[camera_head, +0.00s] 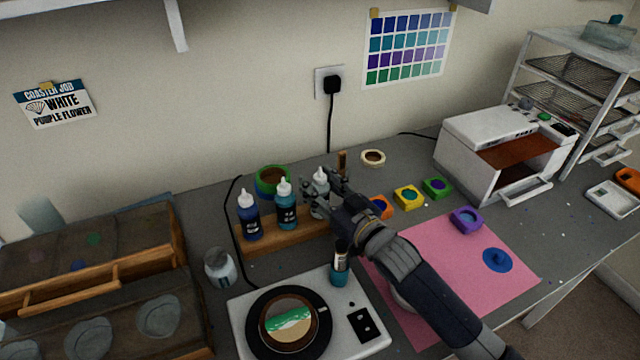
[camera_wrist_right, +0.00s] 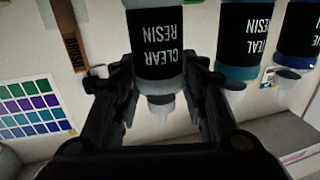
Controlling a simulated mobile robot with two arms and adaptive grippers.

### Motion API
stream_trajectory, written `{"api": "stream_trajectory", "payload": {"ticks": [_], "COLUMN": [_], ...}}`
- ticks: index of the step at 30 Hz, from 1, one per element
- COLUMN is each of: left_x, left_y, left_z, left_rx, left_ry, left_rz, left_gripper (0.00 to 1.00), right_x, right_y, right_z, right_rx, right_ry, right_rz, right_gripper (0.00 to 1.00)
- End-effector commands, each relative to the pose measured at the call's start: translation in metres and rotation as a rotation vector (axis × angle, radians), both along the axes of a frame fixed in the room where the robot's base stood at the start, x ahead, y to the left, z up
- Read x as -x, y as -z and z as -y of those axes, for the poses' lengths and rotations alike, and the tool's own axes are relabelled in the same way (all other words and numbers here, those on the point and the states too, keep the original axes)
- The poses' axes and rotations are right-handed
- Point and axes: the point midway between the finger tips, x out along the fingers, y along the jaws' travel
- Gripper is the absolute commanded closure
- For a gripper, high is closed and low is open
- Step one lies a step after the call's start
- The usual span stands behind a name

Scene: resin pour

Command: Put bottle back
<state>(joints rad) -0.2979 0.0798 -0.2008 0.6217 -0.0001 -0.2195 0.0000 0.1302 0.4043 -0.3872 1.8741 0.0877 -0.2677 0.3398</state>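The clear resin bottle (camera_head: 320,183) is upright at the right end of the wooden bottle rack (camera_head: 285,236), beside the teal bottle (camera_head: 286,205) and the blue bottle (camera_head: 249,217). My right gripper (camera_head: 316,192) is at it from the right, with its fingers on both sides. In the right wrist view, which is upside down, the bottle's CLEAR RESIN label (camera_wrist_right: 157,45) shows between the fingers, which appear to touch its sides. The bottle's base is hidden, so I cannot tell whether it rests fully in the rack. My left gripper is not in view.
A scale (camera_head: 372,345) with a cup (camera_head: 290,322) stands in front of the rack. A pink mat (camera_head: 440,262) and small coloured pots lie to the right. A wooden case (camera_head: 150,235) is at left. A white oven (camera_head: 500,140) stands at the back right.

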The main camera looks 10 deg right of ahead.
Motion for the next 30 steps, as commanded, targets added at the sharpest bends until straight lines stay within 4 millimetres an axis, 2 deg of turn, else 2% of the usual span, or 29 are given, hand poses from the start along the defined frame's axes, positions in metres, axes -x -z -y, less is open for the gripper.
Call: {"api": "stream_trajectory", "payload": {"ticks": [14,17,30], "left_x": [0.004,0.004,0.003], "left_y": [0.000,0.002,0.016], "left_z": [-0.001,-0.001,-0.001], "left_rx": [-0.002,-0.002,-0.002], "left_ry": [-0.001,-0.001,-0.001], "left_rz": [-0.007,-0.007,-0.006], "left_gripper": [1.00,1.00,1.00], "right_x": [0.002,0.012,0.085], "right_y": [-0.002,-0.001,-0.001], "right_z": [0.001,0.005,0.035], "right_rx": [-0.001,0.000,0.000], "right_ry": [0.000,0.000,-0.001], "right_rz": [-0.001,-0.002,-0.003], "right_gripper": [0.43,0.43,0.43]}}
